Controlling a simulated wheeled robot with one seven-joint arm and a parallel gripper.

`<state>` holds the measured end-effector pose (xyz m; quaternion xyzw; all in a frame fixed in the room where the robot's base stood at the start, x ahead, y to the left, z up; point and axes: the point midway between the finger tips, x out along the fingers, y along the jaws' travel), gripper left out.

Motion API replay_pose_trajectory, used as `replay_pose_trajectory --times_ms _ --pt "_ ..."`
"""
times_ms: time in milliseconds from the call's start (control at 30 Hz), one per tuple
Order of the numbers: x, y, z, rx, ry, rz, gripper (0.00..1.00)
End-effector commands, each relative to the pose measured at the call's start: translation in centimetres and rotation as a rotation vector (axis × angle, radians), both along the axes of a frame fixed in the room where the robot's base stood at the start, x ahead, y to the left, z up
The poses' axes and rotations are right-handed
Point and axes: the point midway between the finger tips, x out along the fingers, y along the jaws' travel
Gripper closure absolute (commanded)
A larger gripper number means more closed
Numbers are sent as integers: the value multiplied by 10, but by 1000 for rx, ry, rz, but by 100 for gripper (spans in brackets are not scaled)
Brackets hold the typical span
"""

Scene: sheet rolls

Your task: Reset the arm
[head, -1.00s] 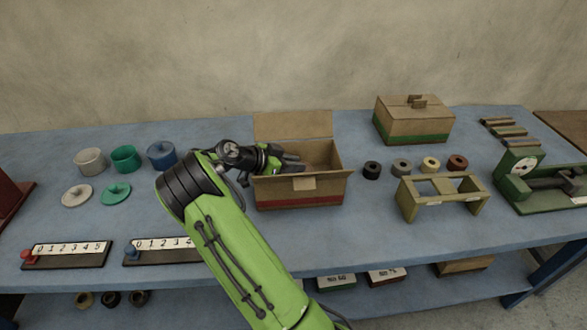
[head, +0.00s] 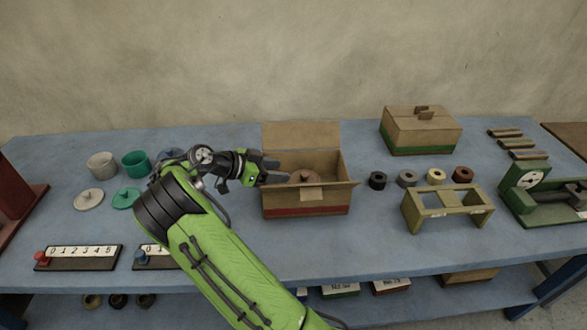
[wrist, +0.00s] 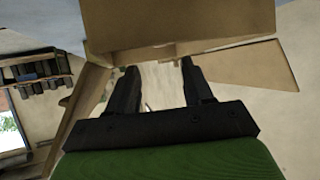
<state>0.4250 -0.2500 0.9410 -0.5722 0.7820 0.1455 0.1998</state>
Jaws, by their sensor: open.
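My gripper (head: 270,173) is open and empty at the left edge of the open cardboard box in the head view. Its two dark fingers point right, toward the box. In the wrist view the spread fingers (wrist: 158,75) have cardboard box walls and flaps around and beyond them. The open cardboard box (head: 300,199) has a red stripe low on its front and its back flap stands up. A brown round roll (head: 303,177) shows inside it, partly hidden by the front wall and flap. My green arm reaches up from the bottom of the head view.
White (head: 101,165), green (head: 135,164) and blue (head: 172,160) cups stand at left, the blue one partly behind my arm. Several small rolls (head: 408,178) and a wooden stand (head: 447,208) are right of the box. A closed green-striped box (head: 420,131) stands behind.

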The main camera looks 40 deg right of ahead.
Motion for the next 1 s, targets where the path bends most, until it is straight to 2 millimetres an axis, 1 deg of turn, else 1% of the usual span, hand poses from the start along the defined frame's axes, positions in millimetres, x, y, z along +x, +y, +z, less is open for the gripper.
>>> replay_pose_trajectory --times_ms 33,100,233,767,867,933,1000 --pt "4 10 8 0 0 4 49" --pt "7 19 14 -2 0 2 49" --pt "9 28 17 -1 1 0 49" --pt "9 29 17 4 2 1 49" --pt "3 29 29 72 15 26 49" --pt "-7 33 46 186 40 84 49" --pt "-21 42 67 329 73 189 49"
